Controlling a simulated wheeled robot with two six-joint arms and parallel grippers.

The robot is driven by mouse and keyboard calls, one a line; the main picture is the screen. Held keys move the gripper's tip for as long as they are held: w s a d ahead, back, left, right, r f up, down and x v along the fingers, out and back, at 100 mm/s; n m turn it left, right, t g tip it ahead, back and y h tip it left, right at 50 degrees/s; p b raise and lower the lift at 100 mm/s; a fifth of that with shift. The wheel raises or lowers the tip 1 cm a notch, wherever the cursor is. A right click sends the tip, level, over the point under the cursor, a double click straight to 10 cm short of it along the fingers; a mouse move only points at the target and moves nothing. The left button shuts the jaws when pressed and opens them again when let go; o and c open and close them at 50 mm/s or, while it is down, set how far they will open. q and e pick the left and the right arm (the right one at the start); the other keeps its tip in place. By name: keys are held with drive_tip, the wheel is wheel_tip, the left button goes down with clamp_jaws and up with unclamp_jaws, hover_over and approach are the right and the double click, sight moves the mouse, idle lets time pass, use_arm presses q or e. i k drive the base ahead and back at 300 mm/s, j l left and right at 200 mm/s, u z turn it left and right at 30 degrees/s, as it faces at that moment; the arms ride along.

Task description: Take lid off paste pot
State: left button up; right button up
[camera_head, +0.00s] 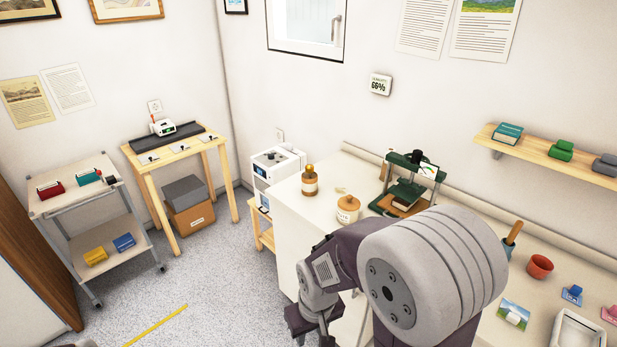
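A squat cream pot (347,209) with a small label stands on the white counter, left of the green press; it looks like the paste pot. A tan top with a small pale piece sticking up shows on it; I cannot tell lid from knob or brush. My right arm reaches in from the bottom, and its gripper (308,322) is low in front of the counter's left part, below and apart from the pot. Its fingertips are not clear, so its opening cannot be told. My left gripper is not in view.
A terracotta cup (540,266) and a white tray (577,331) are farther right on the counter (290,205). My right arm hides the counter's middle.

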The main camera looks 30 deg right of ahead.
sight(348, 203)
drive_tip(key=i+j, duration=0.1)
drive_tip(key=i, duration=0.55)
drive_tip(key=i+j+z, duration=0.15)
drive_tip(key=i, duration=0.55)
